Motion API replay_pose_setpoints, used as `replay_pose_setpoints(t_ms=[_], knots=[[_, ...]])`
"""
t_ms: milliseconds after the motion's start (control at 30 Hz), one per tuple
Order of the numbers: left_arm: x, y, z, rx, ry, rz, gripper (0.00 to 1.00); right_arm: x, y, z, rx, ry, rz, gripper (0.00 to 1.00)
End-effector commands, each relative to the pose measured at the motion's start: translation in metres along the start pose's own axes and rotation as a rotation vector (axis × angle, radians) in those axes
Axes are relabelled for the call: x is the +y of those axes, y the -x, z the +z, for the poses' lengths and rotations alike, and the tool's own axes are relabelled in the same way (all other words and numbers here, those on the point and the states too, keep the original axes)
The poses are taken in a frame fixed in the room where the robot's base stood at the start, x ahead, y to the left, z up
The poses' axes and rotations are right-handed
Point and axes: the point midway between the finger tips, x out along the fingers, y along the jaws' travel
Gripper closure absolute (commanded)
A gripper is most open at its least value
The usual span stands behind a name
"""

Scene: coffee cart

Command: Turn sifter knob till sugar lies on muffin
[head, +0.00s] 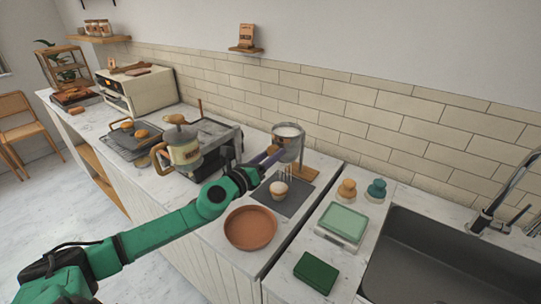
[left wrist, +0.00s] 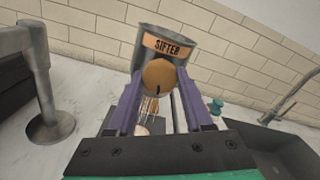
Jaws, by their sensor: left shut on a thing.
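The sifter (head: 288,138) is a grey metal cup on a wooden stand, filled with something white. Its label shows in the left wrist view (left wrist: 168,47). Its round wooden knob (left wrist: 159,74) has a dark mark pointing down. My left gripper (head: 272,157) is shut on the knob, with a purple finger on each side. A small muffin (head: 279,189) in a pale cup stands upright on a dark mat (head: 293,208) under the sifter. Thin pale streaks hang between sifter and muffin. I cannot tell how much sugar lies on the muffin. My right gripper is not in view.
A terracotta dish (head: 250,228) stands in front of the mat. A jug-like vessel (head: 184,150) and a machine stand to the left. To the right are two knobbed pieces, a scale (head: 343,222), a green block (head: 316,272) and a sink (head: 430,260).

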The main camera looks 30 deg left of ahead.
Motion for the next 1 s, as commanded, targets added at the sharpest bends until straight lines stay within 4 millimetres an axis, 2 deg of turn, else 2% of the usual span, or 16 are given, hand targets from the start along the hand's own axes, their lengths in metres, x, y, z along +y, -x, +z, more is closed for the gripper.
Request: replay_pose_setpoints(t_ms=[400,433,500,833,1000], knots=[[0.0,0.0,0.002,-0.003,-0.009,0.001,1.0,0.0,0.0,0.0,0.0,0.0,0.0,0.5],[0.0,0.0,0.002,-0.003,-0.009,0.001,0.45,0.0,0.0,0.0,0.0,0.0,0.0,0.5],[0.0,0.0,0.002,-0.003,-0.009,0.001,0.19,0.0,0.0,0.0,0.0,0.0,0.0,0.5],[0.0,0.001,0.0,-0.001,-0.008,0.001,0.19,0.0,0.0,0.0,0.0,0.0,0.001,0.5],[0.003,0.011,-0.002,0.001,-0.009,0.005,0.19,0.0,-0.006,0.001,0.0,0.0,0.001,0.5]])
